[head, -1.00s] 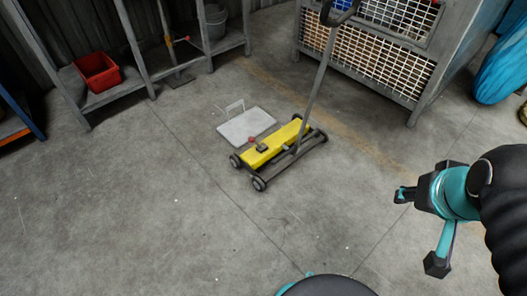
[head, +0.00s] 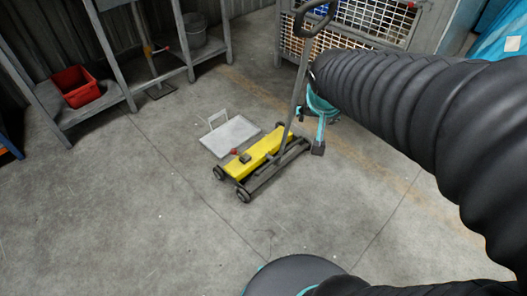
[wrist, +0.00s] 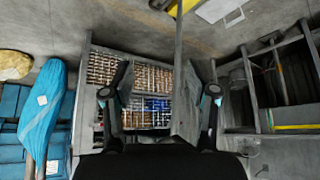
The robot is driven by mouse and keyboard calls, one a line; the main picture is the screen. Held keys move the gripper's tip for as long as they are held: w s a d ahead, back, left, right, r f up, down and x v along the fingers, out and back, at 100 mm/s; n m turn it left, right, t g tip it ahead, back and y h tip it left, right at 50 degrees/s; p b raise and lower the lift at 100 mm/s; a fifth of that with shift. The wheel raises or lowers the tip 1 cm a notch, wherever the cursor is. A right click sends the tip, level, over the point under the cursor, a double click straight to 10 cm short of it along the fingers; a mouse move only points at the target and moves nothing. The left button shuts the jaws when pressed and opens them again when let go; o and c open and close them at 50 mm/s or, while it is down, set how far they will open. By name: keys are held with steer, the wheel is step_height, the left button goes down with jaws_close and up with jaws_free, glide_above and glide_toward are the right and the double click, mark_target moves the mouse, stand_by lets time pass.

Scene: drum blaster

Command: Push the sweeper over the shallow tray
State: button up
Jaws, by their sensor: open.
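The sweeper has a yellow deck (head: 262,150), dark wheels and a tall grey pole (head: 296,92) leaning up to a looped handle (head: 316,14). The pale shallow tray (head: 228,136), with a thin upright handle, lies flat on the floor just beyond the sweeper, beside it. In the wrist view, the tray (wrist: 216,8) and yellow deck (wrist: 180,5) show at the top edge. My gripper (wrist: 166,84) is open, and the pole (wrist: 178,75) appears between its fingers there; contact cannot be told.
A wire-mesh cage (head: 385,22) stands behind the pole. A grey shelf at the left back holds a red bin (head: 75,86) and a bucket (head: 193,32). A blue wrapped item (wrist: 44,110) stands near the cage. The floor left of the sweeper is clear.

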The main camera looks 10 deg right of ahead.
steer(key=w+d+f+m, duration=0.25)
steer(key=w+f, duration=0.35)
steer(key=w, duration=0.6)
steer(key=m+y+p, duration=0.3)
steer(key=m+y, duration=0.2)
steer(key=y, duration=0.1)
glide_above(268, 165)
steer(key=s+d, duration=0.4)
steer(key=s, duration=0.1)
step_height(268, 165, down, 38)
steer(key=b+x, duration=0.1)
steer(key=x, duration=0.2)
steer(key=b+x, duration=0.2)
steer(key=x, duration=0.2)
steer(key=b+x, duration=0.1)
steer(key=x, duration=0.2)
steer(key=shift+w+a+f+b, duration=0.15)
steer(key=shift+a+f+b, duration=0.05)
steer(key=shift+a+b, duration=0.25)
jaws_close()
